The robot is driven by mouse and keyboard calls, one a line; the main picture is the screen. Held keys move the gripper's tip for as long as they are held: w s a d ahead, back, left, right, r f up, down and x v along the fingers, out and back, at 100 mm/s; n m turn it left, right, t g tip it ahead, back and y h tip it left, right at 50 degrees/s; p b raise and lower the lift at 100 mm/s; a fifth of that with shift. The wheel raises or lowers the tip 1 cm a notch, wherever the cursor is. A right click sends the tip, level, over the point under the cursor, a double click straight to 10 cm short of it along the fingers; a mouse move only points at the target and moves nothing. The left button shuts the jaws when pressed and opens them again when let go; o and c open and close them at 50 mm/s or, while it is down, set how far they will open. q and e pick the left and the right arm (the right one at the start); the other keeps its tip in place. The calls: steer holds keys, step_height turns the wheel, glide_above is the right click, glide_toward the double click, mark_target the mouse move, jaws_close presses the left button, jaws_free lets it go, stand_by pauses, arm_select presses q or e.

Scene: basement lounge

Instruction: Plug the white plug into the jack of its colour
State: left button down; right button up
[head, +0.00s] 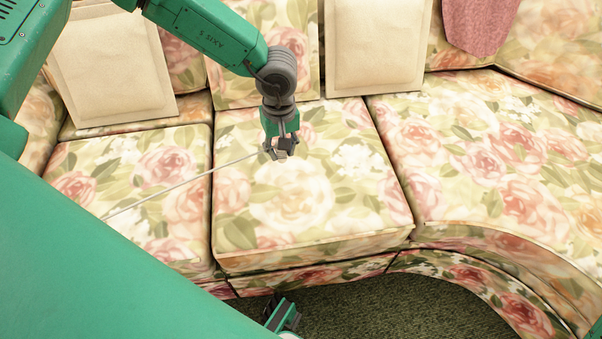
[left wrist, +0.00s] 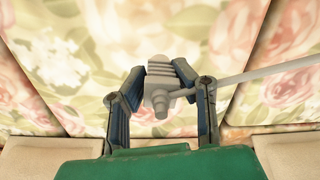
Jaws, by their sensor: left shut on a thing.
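My left gripper (head: 280,150) hangs over the middle seat cushion of a floral sofa. It is shut on the plug (head: 282,154), which looks whitish grey. A thin pale cable (head: 180,184) runs from beside the gripper down to the left and passes behind my green body. The cable (left wrist: 260,75) also leaves to the right in the left wrist view. No jack can be made out.
The floral sofa (head: 480,170) fills most of the view and curves round on the right. Cream cushions (head: 375,45) lean on its back, and a pink cloth (head: 478,22) hangs there. Dark green carpet (head: 400,305) shows below. The cushion tops around my left gripper are clear.

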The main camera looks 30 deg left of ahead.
arm_select(q)
steer(key=shift+w+a+f+n+b, duration=0.25)
steer(key=shift+w+f+n+b, duration=0.2)
steer(key=shift+n, duration=0.15)
steer(key=b, duration=0.2)
glide_above(284, 181)
steer(key=f, duration=0.4)
steer(key=shift+d+f, duration=0.2)
steer(key=shift+f, duration=0.1)
step_height(284, 181, down, 5)
steer(key=shift+w+a+f+b, duration=0.1)
steer(key=shift+a+b, duration=0.05)
steer(key=shift+b, duration=1.1)
steer(key=shift+r, duration=0.2)
steer(key=c, duration=1.3)
jaws_free()
steer(key=shift+f, duration=0.1)
arm_select(e)
step_height(284, 181, down, 6)
steer(key=shift+d, duration=0.15)
steer(key=shift+f, duration=0.1)
